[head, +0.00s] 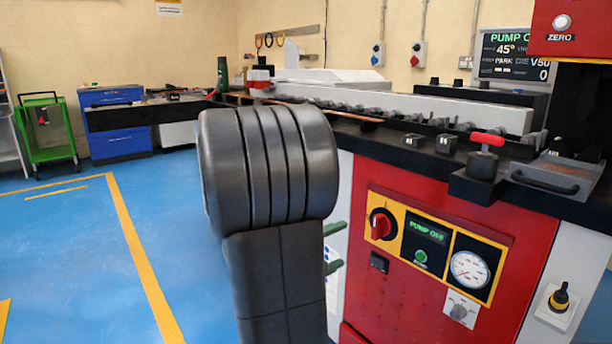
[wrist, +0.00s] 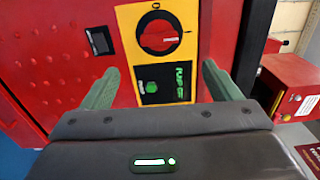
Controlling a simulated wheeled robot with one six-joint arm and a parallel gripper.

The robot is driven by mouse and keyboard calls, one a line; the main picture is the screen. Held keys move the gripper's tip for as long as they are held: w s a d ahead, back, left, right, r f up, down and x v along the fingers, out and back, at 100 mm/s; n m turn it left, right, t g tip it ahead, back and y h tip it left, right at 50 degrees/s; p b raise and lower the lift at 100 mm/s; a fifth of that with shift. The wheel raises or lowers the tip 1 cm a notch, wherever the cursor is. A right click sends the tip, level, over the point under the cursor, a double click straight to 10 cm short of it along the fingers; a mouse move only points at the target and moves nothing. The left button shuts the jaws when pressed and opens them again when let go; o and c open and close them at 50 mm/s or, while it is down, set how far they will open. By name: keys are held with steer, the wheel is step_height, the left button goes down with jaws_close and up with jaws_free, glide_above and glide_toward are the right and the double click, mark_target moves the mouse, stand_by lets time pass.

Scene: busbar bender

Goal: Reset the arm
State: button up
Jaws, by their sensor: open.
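My arm (head: 270,170) stands dark and thick in the middle of the head view, in front of the red bender cabinet (head: 430,285). My gripper (wrist: 160,84) shows two green fingers set wide apart in the wrist view, with nothing between them. The fingertips also show in the head view, just right of my arm. The gripper faces the cabinet's control panel. A red rotary switch (wrist: 159,36) on a yellow plate and a small green-lit display (wrist: 181,80) lie beyond the fingers. I cannot tell the exact gap to the panel.
The bender's black worktop (head: 400,150) carries a long grey beam, a red-handled part (head: 487,140) and a handled plate (head: 545,180). A screen (head: 515,54) reads PUMP OFF. A green cart (head: 46,128) and blue cabinets (head: 115,140) stand back left. The blue floor at left is clear.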

mark_target(374, 229)
steer(key=b+x, duration=0.3)
steer(key=x, duration=1)
steer(key=shift+d+f, duration=0.15)
steer(key=shift+f, duration=0.05)
steer(key=shift+r+n+p, duration=0.35)
steer(key=shift+n+p, duration=0.05)
steer(key=shift+p, duration=0.4)
steer(key=shift+n+p, duration=0.3)
steer(key=shift+p, duration=0.1)
steer(key=n+p, duration=0.6)
steer(key=p, duration=0.2)
steer(key=shift+n, duration=0.4)
steer(key=n+p, duration=0.3)
steer(key=p, duration=0.2)
steer(key=shift+n, duration=0.3)
steer(key=n+p, duration=0.4)
steer(key=p, duration=0.2)
steer(key=shift+f+n+p, duration=0.1)
steer(key=shift+n+p, duration=0.6)
steer(key=shift+p, duration=0.25)
steer(key=shift+f, duration=0.1)
